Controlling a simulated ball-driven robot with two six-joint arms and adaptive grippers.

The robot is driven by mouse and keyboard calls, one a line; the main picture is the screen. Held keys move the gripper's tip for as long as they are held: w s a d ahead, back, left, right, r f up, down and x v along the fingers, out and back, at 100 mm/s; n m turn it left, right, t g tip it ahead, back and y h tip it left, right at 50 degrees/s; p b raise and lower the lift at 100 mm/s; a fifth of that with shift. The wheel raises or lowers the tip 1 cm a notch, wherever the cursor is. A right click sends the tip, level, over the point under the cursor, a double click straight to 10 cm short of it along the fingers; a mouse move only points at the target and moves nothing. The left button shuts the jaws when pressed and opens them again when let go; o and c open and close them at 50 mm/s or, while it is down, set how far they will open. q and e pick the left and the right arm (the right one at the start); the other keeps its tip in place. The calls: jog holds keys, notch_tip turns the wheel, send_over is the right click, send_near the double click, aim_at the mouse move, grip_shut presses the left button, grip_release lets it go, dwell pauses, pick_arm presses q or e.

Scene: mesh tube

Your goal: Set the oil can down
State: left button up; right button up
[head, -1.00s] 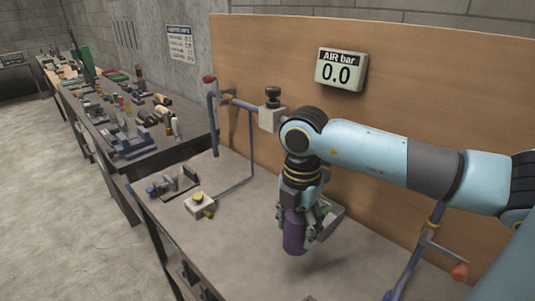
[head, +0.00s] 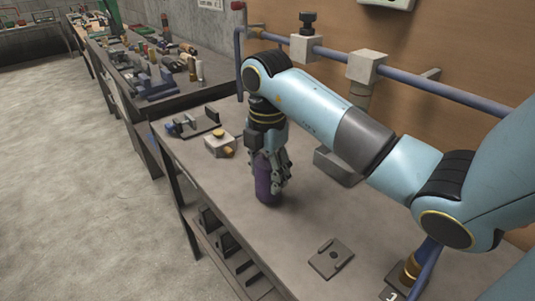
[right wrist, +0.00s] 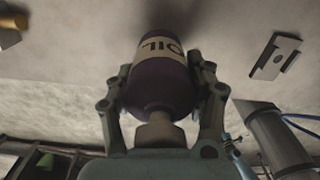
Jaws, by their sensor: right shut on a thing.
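The oil can (head: 267,183) is a dark purple bottle, upright on or just above the grey workbench (head: 300,215); whether its base touches the top I cannot tell. My right gripper (head: 278,178) comes down over it from above and is shut on it. In the right wrist view the oil can (right wrist: 160,82) shows a pale label reading OIL, with a finger of my right gripper (right wrist: 163,95) on each side. My left gripper is not in view.
A white box with a yellow button (head: 220,144) and a small vise (head: 193,123) stand left of the can. A flat grey plate (head: 330,259) lies in front right. A grey tray (head: 338,165) and blue pipe (head: 420,83) are behind. Bare bench surrounds the can.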

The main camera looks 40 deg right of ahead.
notch_tip(320, 180, down, 3)
jog(key=shift+r+b, duration=0.15)
jog(key=shift+b, duration=0.7)
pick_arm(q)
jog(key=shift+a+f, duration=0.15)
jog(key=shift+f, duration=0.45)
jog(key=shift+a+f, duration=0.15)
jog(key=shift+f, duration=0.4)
pick_arm(e)
jog(key=shift+r, duration=0.15)
jog(key=o, duration=1.4)
jog(key=shift+c, duration=0.2)
